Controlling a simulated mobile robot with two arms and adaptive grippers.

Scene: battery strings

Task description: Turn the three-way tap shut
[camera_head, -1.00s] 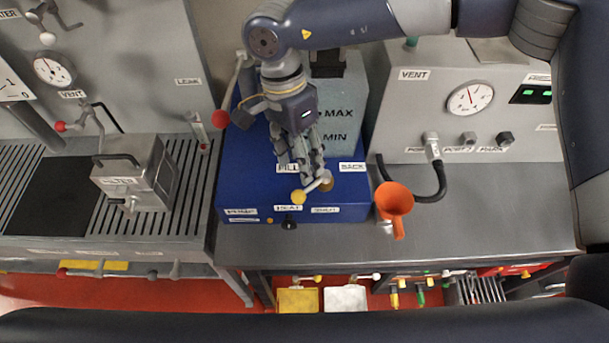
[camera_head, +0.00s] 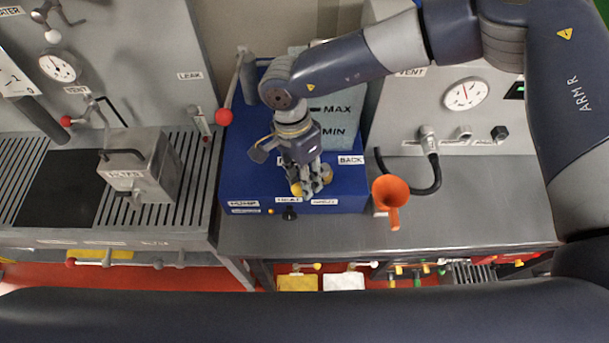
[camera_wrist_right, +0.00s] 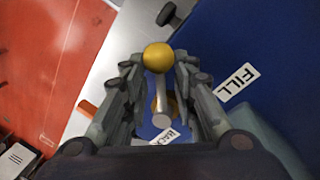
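The three-way tap is on the blue box (camera_head: 235,175). Its lever ends in a yellow ball (camera_head: 296,188), and its brass body (camera_head: 327,173) shows just right of my fingers. My right gripper (camera_head: 309,188) is down over the lever, partly hiding it. In the right wrist view the yellow ball (camera_wrist_right: 158,56) and grey lever lie between the two fingers of my right gripper (camera_wrist_right: 156,82), with gaps at both sides, so it looks open around the lever. The FILL label (camera_wrist_right: 237,81) is right of the fingers there. My left gripper is out of view.
An orange funnel (camera_head: 391,192) stands right of the blue box. A red-ball lever (camera_head: 224,116) rises at the box's left. A grey FILTER box (camera_head: 140,165) stands on the slatted counter. The grey counter (camera_head: 480,210) at right is mostly clear.

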